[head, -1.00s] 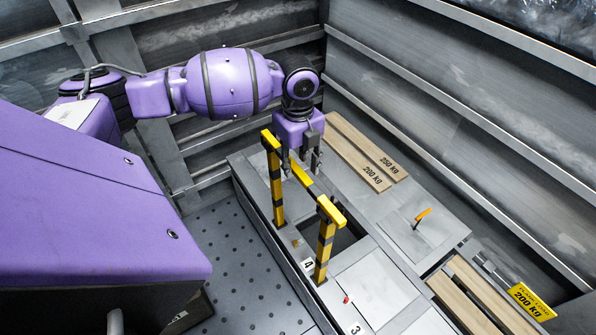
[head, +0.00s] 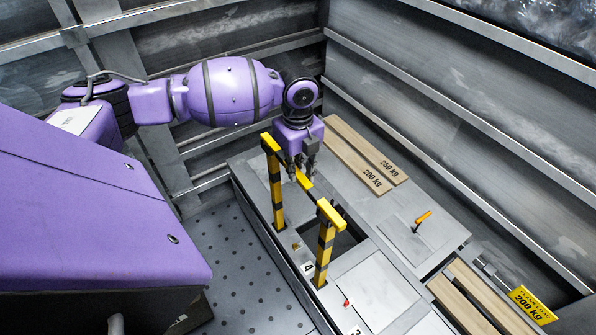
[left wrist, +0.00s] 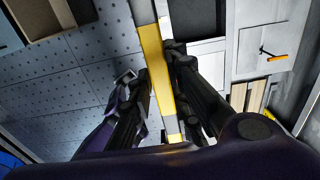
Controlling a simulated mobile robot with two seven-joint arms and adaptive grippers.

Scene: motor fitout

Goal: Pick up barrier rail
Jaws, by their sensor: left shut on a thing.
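The barrier rail (head: 303,179) is a thin bar with a yellow middle stretch and dark stretches. It spans between two yellow-and-black posts, a far post (head: 277,195) and a near post (head: 325,250), each with a yellow top piece. My left gripper (head: 300,168) reaches down from above and is shut on the rail near its middle. In the left wrist view the yellow part of the rail (left wrist: 156,62) runs between the two dark fingers (left wrist: 155,75). The rail looks level with the posts' upper parts; I cannot tell whether it rests on them. My right gripper is not in view.
A dark square opening (head: 345,240) lies in the grey platform (head: 388,237) beside the posts. Wooden planks marked 200 kg and 250 kg (head: 365,155) lie behind. A hatch with an orange handle (head: 423,218) is at right. A perforated floor (head: 235,255) lies at left.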

